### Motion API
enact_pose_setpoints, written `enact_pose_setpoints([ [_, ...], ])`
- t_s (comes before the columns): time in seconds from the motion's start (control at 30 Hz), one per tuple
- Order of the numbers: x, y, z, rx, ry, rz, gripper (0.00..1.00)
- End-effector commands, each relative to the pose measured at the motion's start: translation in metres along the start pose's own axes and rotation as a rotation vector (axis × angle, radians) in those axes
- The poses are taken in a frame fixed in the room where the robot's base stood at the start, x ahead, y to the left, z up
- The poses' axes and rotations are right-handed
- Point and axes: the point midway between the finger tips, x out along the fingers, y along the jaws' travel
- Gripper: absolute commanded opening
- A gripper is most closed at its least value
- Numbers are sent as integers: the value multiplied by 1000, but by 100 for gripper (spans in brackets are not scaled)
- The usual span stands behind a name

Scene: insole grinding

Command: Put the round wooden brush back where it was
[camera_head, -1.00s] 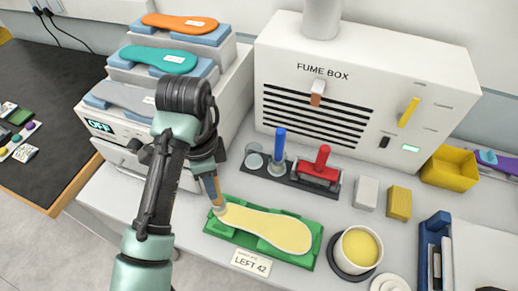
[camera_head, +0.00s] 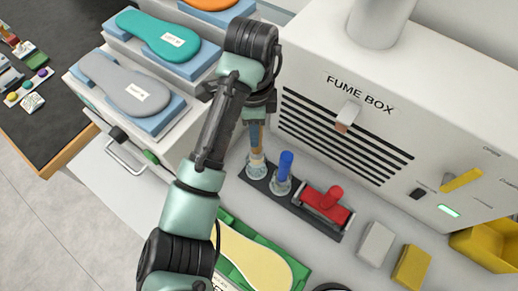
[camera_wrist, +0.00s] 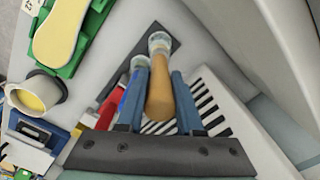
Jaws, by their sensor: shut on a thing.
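My gripper (camera_head: 257,122) is shut on the wooden handle of the round brush (camera_wrist: 160,98), which shows between the two fingers in the wrist view. The brush points down, with its pale round end (camera_head: 256,163) at the left place of the dark rack (camera_head: 314,219). I cannot tell whether that end rests in the rack or is just above it. A blue-handled tool (camera_head: 285,168) stands right beside it in the rack, and a red roller (camera_head: 325,203) sits further right.
The fume box (camera_head: 350,110) rises close behind the rack. The green tray with a yellow insole (camera_head: 250,262) lies in front, partly behind my arm. A grey block (camera_head: 376,243) and a yellow block (camera_head: 411,267) stand to the right. Tiered insoles (camera_head: 125,88) stand at left.

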Motion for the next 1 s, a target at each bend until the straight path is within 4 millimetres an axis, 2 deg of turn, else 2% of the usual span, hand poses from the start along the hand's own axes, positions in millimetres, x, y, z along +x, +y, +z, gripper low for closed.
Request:
enact_pose_setpoints([
  [0.03,17,1,-2,1,2,2,0],
  [0.23,30,0,0,0,0,1,0],
  [0.5,63,0,0,0,-1,1,0],
  [0.87,68,0,0,1,-2,0,0],
  [0.9,69,0,0,1,-2,0,37],
  [1.0,68,0,0,1,-2,-1,55],
])
